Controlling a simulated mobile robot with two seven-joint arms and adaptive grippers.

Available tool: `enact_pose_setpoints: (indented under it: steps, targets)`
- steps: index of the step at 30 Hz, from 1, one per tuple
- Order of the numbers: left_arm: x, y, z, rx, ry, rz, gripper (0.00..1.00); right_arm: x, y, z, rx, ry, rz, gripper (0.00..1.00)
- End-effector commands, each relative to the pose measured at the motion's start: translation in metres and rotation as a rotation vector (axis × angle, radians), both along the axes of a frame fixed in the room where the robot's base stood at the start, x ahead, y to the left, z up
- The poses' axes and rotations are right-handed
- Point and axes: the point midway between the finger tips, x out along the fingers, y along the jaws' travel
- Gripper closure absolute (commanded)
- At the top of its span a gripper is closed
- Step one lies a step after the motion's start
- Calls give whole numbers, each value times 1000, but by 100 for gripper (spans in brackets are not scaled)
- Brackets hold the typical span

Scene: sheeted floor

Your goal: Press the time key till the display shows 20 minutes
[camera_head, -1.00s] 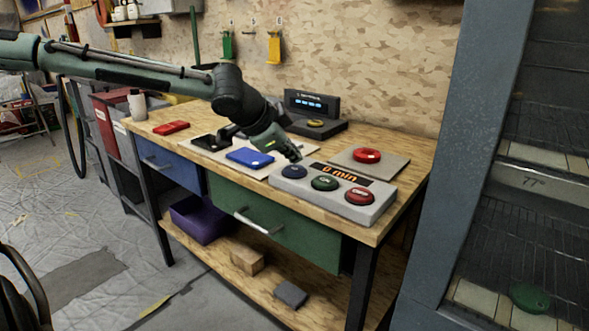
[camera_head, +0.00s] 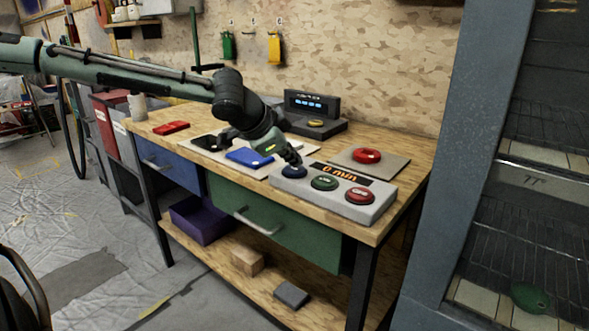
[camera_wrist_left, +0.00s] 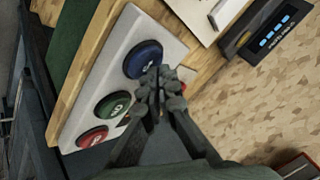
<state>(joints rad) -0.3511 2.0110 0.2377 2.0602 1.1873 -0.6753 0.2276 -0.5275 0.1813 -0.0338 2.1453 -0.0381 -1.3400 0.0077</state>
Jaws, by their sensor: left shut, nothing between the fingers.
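The grey control box (camera_head: 371,207) sits on the workbench with a blue key (camera_head: 292,172), a green key (camera_head: 324,183) and a red key (camera_head: 359,196). Its display (camera_head: 343,173) reads "0 min" in orange. My left gripper (camera_head: 296,161) is shut and empty, its fingertips right at the blue key's far edge; I cannot tell whether they touch it. In the left wrist view the shut fingers (camera_wrist_left: 160,84) overlap the side of the blue key (camera_wrist_left: 143,58), with the green key (camera_wrist_left: 112,103) and red key (camera_wrist_left: 92,137) beyond. The key lettering is too small to read surely. My right gripper is not in view.
A dark device with a lit blue display (camera_head: 310,104) stands at the back of the bench. A red round button on a plate (camera_head: 367,155), a blue box (camera_head: 249,157) and a red item (camera_head: 171,128) lie nearby. A grey metal rack (camera_head: 440,150) stands at the right.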

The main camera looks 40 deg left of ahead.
Motion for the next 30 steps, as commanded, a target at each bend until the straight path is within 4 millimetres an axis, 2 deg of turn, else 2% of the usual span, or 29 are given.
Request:
enact_pose_setpoints:
  steps: [30]
  targets:
    - [0,0,-9,0,1,0,100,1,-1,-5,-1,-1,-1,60]
